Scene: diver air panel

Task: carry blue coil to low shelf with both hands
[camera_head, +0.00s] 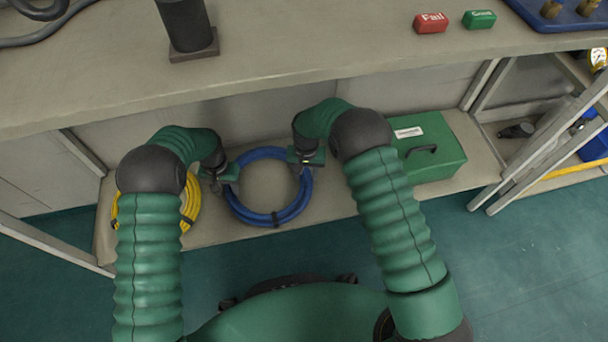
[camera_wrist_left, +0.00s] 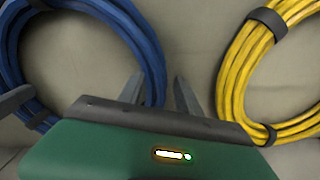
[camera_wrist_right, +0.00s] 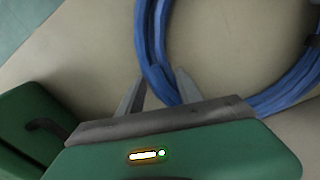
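The blue coil (camera_head: 233,205) is a ring of hose with dark straps and appears to lie flat on the low shelf (camera_head: 340,205). My left gripper (camera_head: 231,173) is at the coil's left side. My right gripper (camera_head: 306,165) is at the coil's upper right. In the right wrist view its fingers (camera_wrist_right: 160,80) are apart, with a strand of the blue coil (camera_wrist_right: 150,40) between or just below them. Contact is unclear.
A yellow coil (camera_head: 190,205) lies left of the blue one, partly behind my left arm. A green case (camera_head: 435,160) stands to the right on the low shelf. The bench top (camera_head: 300,50) overhangs behind. A metal frame (camera_head: 540,140) stands at the right.

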